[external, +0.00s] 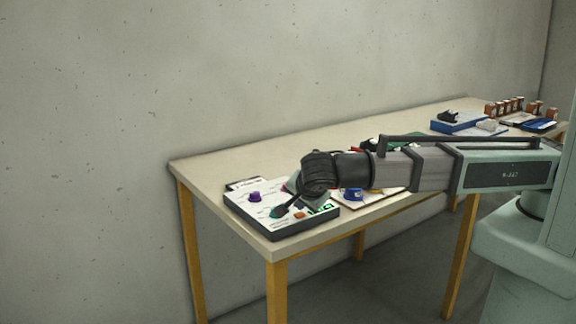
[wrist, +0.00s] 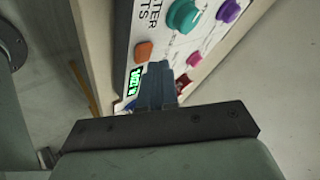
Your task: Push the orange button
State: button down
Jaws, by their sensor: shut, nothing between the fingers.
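The orange button (external: 299,215) is on the white face of a control panel (external: 262,220) at the near left end of the table. In the wrist view the orange button (wrist: 143,51) is a small block at the panel's edge, beside the green display. My gripper (wrist: 159,66) is shut and empty, its dark blue fingers pointing towards the panel. Its tips appear just right of and below the button in the wrist view; I cannot tell whether they touch the panel. In the external view my wrist hangs over the panel and hides part of it.
The panel also has a teal knob (wrist: 184,15), a purple knob (wrist: 228,10), a pink knob (wrist: 194,58) and a green display (wrist: 133,81). A blue box (external: 460,123) and several brown bottles stand at the far right. The table's middle back (external: 290,150) is clear.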

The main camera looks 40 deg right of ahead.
notch_tip(320, 180, up, 6)
jog(key=shift+f, duration=0.1)
dwell(0.6)
dwell(2.7)
